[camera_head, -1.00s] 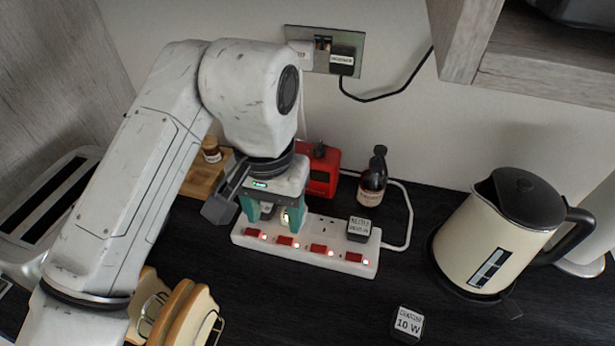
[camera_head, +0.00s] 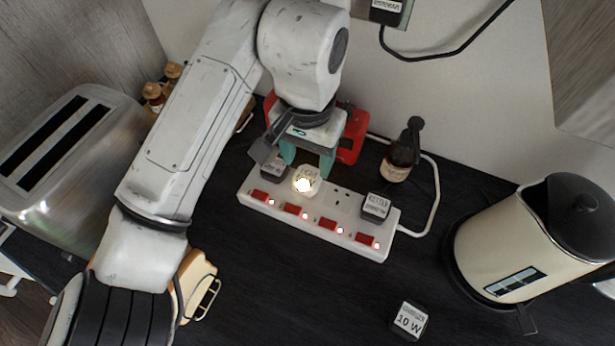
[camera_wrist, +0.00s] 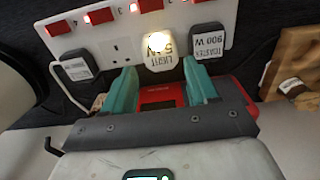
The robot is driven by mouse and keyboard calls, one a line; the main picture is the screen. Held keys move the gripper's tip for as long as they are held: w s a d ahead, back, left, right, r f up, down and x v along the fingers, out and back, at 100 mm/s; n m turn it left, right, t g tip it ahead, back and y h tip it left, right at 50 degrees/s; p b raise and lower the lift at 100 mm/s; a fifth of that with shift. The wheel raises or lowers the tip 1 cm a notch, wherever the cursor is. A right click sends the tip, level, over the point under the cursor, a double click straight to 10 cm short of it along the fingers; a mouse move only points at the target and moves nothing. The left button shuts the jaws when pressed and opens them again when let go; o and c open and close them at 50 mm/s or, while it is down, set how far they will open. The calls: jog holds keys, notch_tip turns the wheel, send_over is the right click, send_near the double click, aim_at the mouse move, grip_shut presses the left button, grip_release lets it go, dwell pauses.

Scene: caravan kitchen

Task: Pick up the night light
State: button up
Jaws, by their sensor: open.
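The night light (camera_head: 305,182) is a small white plug-in block with a glowing bulb, seated in the white power strip (camera_head: 318,232). In the wrist view the night light (camera_wrist: 159,50) shows the printed word LIGHT and 5 W. My gripper (camera_head: 307,160) is open, its two teal fingers just behind and above the night light in the head view. In the wrist view my gripper (camera_wrist: 162,80) has its fingertips apart, pointing toward the night light, with nothing held between them. The fingers do not appear to enclose it.
A black toaster plug (camera_wrist: 207,42) and a black kettle plug (camera_head: 376,206) sit in the same strip. A red appliance (camera_head: 354,134) and a dark bottle (camera_head: 402,155) stand behind. A kettle (camera_head: 535,240) is at right, a toaster (camera_head: 70,150) at left. A charger block (camera_head: 410,319) lies in front.

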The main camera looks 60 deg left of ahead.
aim_at(308, 176)
jog(key=shift+f+p, duration=0.55)
jog(key=shift+f, duration=2)
jog(key=c, duration=0.7)
jog(key=shift+r, duration=0.1)
